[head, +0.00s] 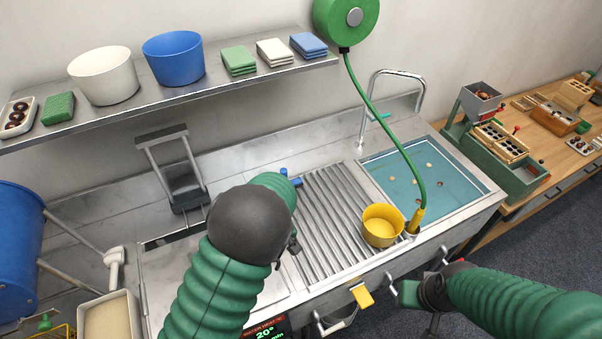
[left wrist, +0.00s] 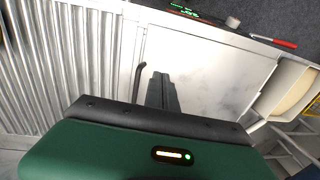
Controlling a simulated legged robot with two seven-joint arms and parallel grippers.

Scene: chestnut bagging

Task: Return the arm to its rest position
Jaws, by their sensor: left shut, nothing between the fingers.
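My left arm comes up from the bottom of the head view, its green sleeve and dark joint over the steel counter (head: 160,265). My left gripper (head: 293,244) is mostly hidden behind that joint, near the left edge of the ribbed drainboard (head: 335,215). In the left wrist view its dark fingers (left wrist: 161,90) are together and empty above the smooth steel top (left wrist: 205,65). My right arm comes in from the lower right. My right gripper (head: 408,293) is in front of the counter's front edge, and its fingers are too unclear to read.
A yellow bowl (head: 382,226) stands by the water-filled sink (head: 467,188). A green hose (head: 391,130) hangs from a reel. A shelf (head: 205,94) holds tubs and cloths. A blue drum (head: 20,250) and a cream bin (head: 110,318) are at the left.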

